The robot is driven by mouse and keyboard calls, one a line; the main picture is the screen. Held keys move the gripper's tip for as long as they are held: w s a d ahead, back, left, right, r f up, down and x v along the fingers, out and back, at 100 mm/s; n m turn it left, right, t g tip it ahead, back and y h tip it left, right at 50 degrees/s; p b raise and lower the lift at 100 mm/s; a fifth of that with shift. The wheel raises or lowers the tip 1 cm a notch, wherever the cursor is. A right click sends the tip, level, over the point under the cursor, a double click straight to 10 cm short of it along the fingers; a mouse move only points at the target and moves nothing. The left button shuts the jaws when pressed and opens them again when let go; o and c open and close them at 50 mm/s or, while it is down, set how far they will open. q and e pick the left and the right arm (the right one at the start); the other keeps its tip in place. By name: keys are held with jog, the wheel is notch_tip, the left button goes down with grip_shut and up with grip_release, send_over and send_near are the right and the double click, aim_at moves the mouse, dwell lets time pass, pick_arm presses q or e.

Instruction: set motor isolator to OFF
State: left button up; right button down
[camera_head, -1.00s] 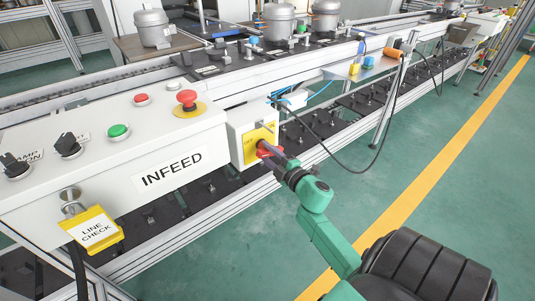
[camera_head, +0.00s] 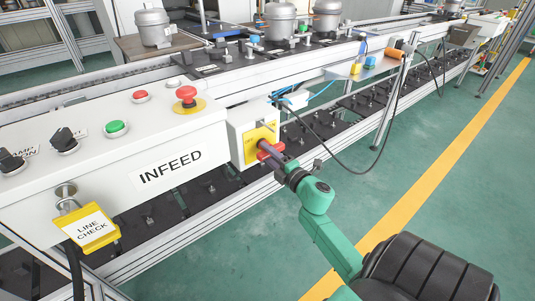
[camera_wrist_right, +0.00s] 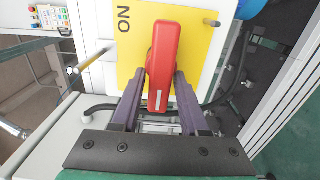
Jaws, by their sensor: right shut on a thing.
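The motor isolator (camera_head: 253,138) is a white box with a yellow plate, at the right end of the INFEED panel. Its red handle (camera_wrist_right: 164,62) lies between the two fingers of my right gripper (camera_wrist_right: 162,95), which is shut on it. In the right wrist view the yellow plate (camera_wrist_right: 130,50) shows the word ON to the left of the handle. In the head view my right gripper (camera_head: 275,156) reaches the handle from the lower right and partly hides it. My left gripper is not in view.
The INFEED panel (camera_head: 110,150) carries a red emergency stop (camera_head: 187,97), a green button (camera_head: 116,128) and black selector switches. A yellow LINE CHECK tag (camera_head: 87,228) hangs in front. A black cable (camera_head: 345,170) loops right of the isolator. The green floor is clear at right.

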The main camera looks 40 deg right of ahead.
jog(key=c, duration=0.6)
grip_release()
jog(key=shift+c, duration=0.2)
jog(key=s, duration=1.4)
jog(key=shift+s+a, duration=0.15)
jog(key=shift+s, duration=0.15)
